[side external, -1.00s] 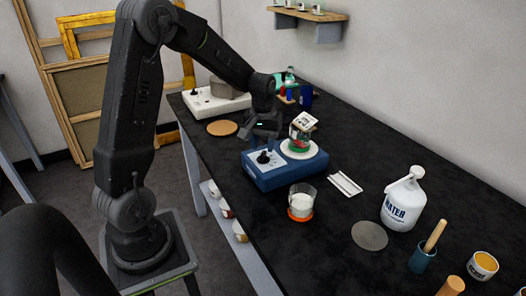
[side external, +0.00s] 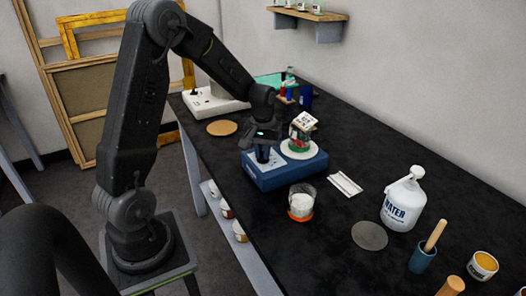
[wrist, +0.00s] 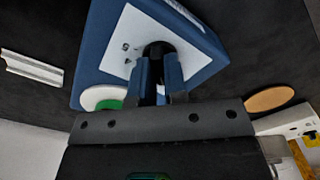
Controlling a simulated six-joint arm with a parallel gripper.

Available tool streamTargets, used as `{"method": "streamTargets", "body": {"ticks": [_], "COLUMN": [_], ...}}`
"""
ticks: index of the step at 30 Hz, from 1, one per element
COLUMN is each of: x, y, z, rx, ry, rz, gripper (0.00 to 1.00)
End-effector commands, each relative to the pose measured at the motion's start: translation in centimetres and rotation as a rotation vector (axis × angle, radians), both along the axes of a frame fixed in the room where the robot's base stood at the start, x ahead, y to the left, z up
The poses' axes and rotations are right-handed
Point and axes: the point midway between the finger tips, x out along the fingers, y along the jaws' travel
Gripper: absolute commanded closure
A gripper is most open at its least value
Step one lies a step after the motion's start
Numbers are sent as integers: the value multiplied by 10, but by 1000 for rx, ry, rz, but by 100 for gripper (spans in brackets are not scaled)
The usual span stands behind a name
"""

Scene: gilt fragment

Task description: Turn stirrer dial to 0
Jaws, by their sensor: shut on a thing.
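The stirrer (side external: 285,172) is a blue box with a white control panel and a round white plate (side external: 299,150) on top. The black stirrer dial (wrist: 157,50) sits on the white panel in the wrist view. My gripper (wrist: 160,75) has its two blue-grey fingers on either side of the dial, shut on it. In the side view my gripper (side external: 262,150) comes down over the panel and hides most of the dial. The dial's setting cannot be read.
A white tray (side external: 345,185), a grey disc (side external: 369,235) and a water jug (side external: 403,203) lie to the right. A cork disc (side external: 222,128) and a white device (side external: 205,103) are behind.

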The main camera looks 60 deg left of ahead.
Motion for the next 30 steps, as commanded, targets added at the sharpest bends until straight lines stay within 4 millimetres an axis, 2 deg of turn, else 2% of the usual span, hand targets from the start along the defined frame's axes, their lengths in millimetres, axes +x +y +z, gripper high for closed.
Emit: {"method": "streamTargets", "body": {"ticks": [11, 30], "x": [0, 0], "y": [0, 0], "z": [0, 0], "rx": [0, 0], "ry": [0, -1], "rz": [37, 434], "gripper": [100, 100]}}
